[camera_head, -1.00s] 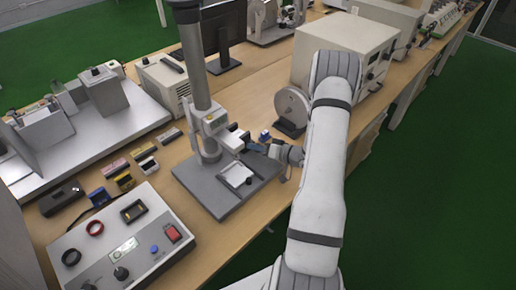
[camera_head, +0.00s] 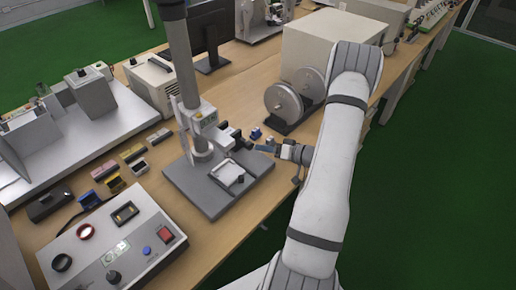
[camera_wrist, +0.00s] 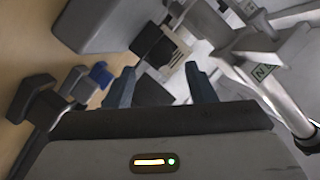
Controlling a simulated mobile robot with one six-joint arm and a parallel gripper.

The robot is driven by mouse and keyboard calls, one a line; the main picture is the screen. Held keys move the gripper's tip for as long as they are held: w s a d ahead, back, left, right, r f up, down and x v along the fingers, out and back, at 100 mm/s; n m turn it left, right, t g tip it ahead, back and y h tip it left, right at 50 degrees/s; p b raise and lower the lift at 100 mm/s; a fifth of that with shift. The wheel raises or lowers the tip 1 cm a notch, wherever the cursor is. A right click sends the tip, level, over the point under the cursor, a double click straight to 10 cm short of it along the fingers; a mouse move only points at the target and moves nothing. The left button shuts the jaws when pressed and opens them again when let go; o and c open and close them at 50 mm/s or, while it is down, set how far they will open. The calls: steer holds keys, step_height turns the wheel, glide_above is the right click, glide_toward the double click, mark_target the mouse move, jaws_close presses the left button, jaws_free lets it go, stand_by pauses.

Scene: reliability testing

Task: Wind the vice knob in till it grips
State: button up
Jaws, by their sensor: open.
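A test stand with a grey column and base plate (camera_head: 205,196) stands on the bench. A white fixture (camera_head: 226,172) lies on its base, with a small black part (camera_head: 239,180) at its right that may be the vice knob. A gauge head (camera_head: 203,118) on the column carries a dark clamp (camera_head: 232,137) reaching right. My gripper (camera_head: 264,147) is open and empty, just right of this clamp and apart from it. In the wrist view, a black block (camera_wrist: 152,42) shows beyond my open fingers (camera_wrist: 160,88). I cannot tell for sure which part is the vice knob.
Two grey discs (camera_head: 283,102) on a dark base stand farther back. A control box (camera_head: 112,245) stands front left, with several small blocks behind it. The bench's right edge runs beneath my arm.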

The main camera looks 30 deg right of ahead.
steer(key=shift+s+d, duration=0.15)
steer(key=shift+s, duration=0.05)
